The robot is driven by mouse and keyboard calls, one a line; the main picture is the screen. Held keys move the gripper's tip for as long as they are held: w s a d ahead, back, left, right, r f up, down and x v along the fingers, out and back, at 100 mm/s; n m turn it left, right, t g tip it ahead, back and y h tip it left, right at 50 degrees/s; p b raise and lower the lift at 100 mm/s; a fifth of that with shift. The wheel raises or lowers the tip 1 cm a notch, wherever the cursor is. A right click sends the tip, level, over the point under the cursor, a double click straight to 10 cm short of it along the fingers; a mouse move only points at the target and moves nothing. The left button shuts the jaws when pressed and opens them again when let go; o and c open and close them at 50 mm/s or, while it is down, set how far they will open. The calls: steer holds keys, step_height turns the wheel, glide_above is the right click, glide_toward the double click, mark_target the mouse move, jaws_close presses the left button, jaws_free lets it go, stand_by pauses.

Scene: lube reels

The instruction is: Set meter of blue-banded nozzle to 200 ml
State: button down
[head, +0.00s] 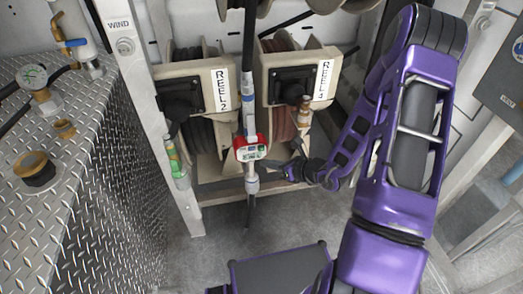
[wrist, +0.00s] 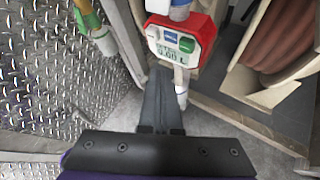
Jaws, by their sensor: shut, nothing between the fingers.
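The red meter (head: 250,148) sits on a hanging white nozzle (head: 249,118) with bluish marking, between the two reels. In the wrist view the meter (wrist: 181,40) faces me, upper centre, with a grey display, a blue button and a green button. The display digits are blurred; a figure ending in L shows. The nozzle's lower tube (wrist: 181,88) hangs below the meter. My gripper (head: 283,172) is just right of and slightly below the meter in the head view. In the wrist view the gripper (wrist: 160,72) is shut and empty, its tips just below the meter's lower left; contact cannot be told.
Reel 2 (head: 205,88) and Reel 4 (head: 291,75) stand behind the meter. A green-banded nozzle (head: 173,157) hangs by the left post. A diamond-plate cabinet (head: 95,130) fills the left.

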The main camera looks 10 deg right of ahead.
steer(key=shift+s, duration=1.15)
